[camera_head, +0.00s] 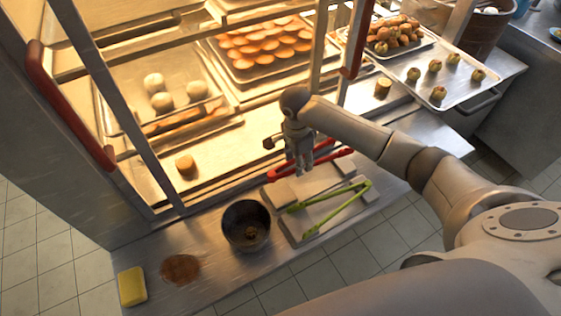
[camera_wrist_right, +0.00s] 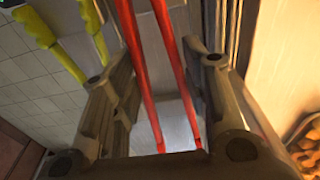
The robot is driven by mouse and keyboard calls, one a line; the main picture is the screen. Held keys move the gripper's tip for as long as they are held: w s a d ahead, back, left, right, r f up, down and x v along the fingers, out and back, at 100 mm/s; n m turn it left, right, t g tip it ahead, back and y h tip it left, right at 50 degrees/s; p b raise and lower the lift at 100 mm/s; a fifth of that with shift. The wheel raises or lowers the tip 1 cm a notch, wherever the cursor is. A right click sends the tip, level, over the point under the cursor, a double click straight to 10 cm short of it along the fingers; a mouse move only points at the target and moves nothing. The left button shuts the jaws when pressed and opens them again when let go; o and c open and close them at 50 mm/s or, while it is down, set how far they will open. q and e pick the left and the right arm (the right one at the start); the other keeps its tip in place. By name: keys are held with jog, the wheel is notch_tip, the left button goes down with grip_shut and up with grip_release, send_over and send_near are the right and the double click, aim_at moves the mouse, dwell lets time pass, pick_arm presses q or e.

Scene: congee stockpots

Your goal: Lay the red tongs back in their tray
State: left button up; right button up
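The red tongs (camera_head: 332,157) lie at the back edge of a grey tray (camera_head: 316,186) on the steel counter. My right gripper (camera_head: 299,170) points down over them and hides part of them. In the right wrist view, the two arms of the red tongs (camera_wrist_right: 176,62) run between the spread fingers of my right gripper (camera_wrist_right: 160,55); whether either finger touches them is hard to tell. Green tongs (camera_head: 325,203) lie across the tray; their yellow-green handles also show in the wrist view (camera_wrist_right: 48,40). My left gripper is not in view.
A dark pot (camera_head: 246,226) stands left of the tray. A brown spill (camera_head: 181,269) and a yellow sponge (camera_head: 132,286) are further left. A lit rack with trays of buns (camera_head: 262,48) rises behind. A tray of small pastries (camera_head: 411,77) is at the back right.

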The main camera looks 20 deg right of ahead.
notch_tip(320, 180, down, 6)
jog(key=b, duration=0.3)
jog(key=shift+d+r+b, duration=0.1)
jog(key=shift+r+b, duration=0.15)
jog(key=shift+b, duration=0.1)
pick_arm(q)
notch_tip(320, 180, down, 6)
jog(key=b, duration=0.2)
jog(key=shift+s+f, duration=0.15)
jog(key=shift+s, duration=0.05)
pick_arm(e)
jog(key=shift+f, duration=1.55)
pick_arm(q)
jog(key=shift+a, duration=0.1)
pick_arm(e)
jog(key=o, duration=0.6)
jog(key=shift+r, duration=0.1)
jog(key=r, duration=0.8)
jog(key=a+r, duration=0.1)
jog(key=r, duration=0.2)
jog(key=shift+s+a+r, duration=0.1)
jog(key=shift+r, duration=0.3)
